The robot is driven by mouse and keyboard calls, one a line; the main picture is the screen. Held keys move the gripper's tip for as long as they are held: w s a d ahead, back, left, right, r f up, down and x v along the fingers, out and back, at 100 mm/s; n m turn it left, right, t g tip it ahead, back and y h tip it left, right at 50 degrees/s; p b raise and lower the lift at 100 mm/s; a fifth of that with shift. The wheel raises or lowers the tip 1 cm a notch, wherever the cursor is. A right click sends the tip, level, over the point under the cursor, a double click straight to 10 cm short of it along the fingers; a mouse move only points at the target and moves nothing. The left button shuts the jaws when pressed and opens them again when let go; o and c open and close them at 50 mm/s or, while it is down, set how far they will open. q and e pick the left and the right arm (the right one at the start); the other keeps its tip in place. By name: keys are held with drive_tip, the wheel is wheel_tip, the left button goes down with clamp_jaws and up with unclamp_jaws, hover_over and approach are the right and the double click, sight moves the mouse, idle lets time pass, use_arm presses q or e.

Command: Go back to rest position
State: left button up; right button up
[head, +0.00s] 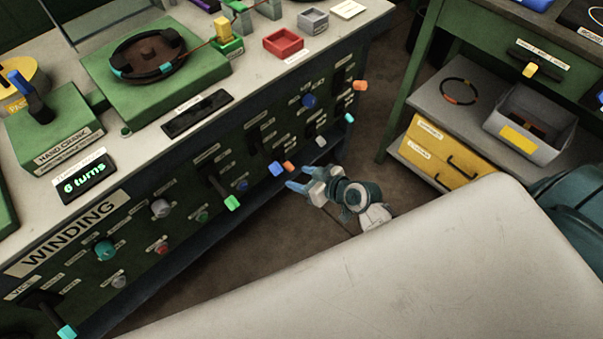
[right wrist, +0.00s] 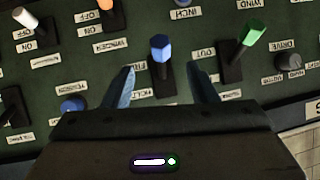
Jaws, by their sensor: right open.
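My right gripper (head: 293,180) is open and empty in front of the lower right part of the winding bench's control panel. In the right wrist view my right gripper (right wrist: 162,72) has its two blue fingers spread apart. A blue-capped lever (right wrist: 160,50) shows between and beyond the fingertips, with no visible contact. The same blue-capped lever (head: 277,168) is just left of the gripper in the head view. My left gripper is not in the head view.
The green panel holds several levers and knobs, including a green-capped lever (head: 232,202) and an orange-capped one (right wrist: 106,6). A grey shelf (head: 425,102) with yellow drawers (head: 447,158) stands at right. Dark floor (head: 375,150) is open between bench and shelf.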

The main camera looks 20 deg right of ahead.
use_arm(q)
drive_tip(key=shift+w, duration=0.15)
use_arm(e)
drive_tip(key=s+d+f+m+g+h+p, duration=0.15)
drive_tip(key=s+f, duration=0.25)
drive_tip(key=f, duration=0.4)
drive_tip(key=s+d+f+m+g+h, duration=0.1)
drive_tip(key=s+d+f+g, duration=0.2)
drive_tip(key=f, duration=0.4)
drive_tip(key=s+d+f+m+h+p, duration=0.1)
drive_tip(key=s+d+f+h, duration=0.1)
drive_tip(key=s+f, duration=0.45)
use_arm(q)
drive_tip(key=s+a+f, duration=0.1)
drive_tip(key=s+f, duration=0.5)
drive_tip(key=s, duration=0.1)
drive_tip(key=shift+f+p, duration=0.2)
drive_tip(key=shift+p, duration=0.25)
use_arm(e)
drive_tip(key=s+d+f+g+h, duration=0.1)
drive_tip(key=s+d+f+g, duration=0.1)
drive_tip(key=s+f, duration=0.5)
drive_tip(key=s+d+f+g+h, duration=0.1)
drive_tip(key=s+d+f+g, duration=0.2)
drive_tip(key=s+f, duration=0.4)
drive_tip(key=s, duration=0.4)
drive_tip(key=shift+s+f, duration=0.25)
drive_tip(key=shift+s, duration=0.1)
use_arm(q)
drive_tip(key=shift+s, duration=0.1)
